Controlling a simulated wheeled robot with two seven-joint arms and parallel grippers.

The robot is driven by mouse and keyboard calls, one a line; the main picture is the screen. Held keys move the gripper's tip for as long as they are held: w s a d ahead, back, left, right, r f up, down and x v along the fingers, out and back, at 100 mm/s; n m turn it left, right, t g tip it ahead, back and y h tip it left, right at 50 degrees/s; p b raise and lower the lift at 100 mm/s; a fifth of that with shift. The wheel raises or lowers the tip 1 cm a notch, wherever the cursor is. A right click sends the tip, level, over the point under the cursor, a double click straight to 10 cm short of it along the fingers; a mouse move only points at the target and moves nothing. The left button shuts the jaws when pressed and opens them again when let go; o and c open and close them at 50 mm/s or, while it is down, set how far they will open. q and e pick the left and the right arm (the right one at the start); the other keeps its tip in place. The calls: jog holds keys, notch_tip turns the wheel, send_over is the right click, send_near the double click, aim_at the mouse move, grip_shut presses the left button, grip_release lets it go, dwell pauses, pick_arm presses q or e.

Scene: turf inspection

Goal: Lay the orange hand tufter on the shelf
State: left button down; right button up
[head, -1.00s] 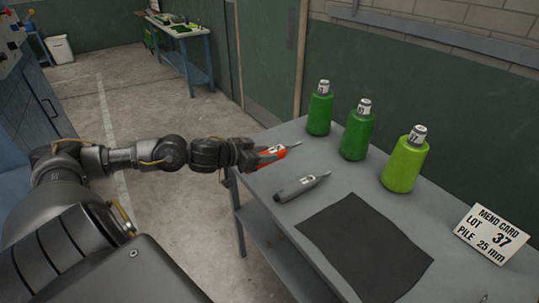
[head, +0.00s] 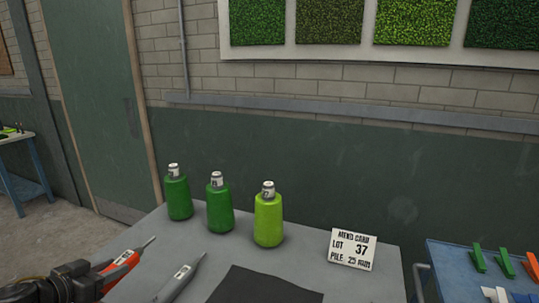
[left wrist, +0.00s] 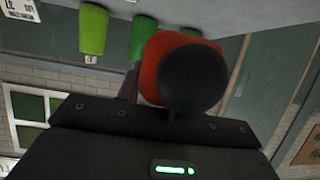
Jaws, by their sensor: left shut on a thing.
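The orange hand tufter (head: 124,260) has a white label and a thin metal tip pointing up and right. My left gripper (head: 98,277) is shut on it at the lower left of the head view, by the grey table's left edge. In the left wrist view the tufter's red-orange body (left wrist: 152,62) shows end-on behind a dark round end that hides most of it. Whether the tufter touches the table is unclear. My right gripper is out of view. No shelf shows clearly in the current views.
A grey hand tufter (head: 181,279) and a dark mat (head: 265,287) lie on the grey table (head: 150,235). Green bottles (head: 220,205) and a mend card (head: 352,249) stand along its back. A blue table (head: 450,272) with coloured clips is at right.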

pick_arm(q)
jog(key=a+f+n+y, duration=0.2)
jog(key=a+n+y, duration=0.2)
jog(key=y, duration=0.1)
jog(key=w+d+r, duration=0.2)
jog(key=d+r, duration=0.1)
jog(key=d, duration=0.4)
jog(key=w+d+r+h, duration=0.1)
jog(key=d+r, duration=0.3)
jog(key=d, duration=0.4)
jog(key=w+d+r+m, duration=0.1)
jog(key=w+d+r, duration=0.2)
jog(key=d, duration=0.5)
jog(key=shift+r+t+h, duration=0.3)
jog(key=shift+r+h, duration=0.1)
jog(key=shift+r, duration=0.25)
jog(key=shift+d, duration=0.1)
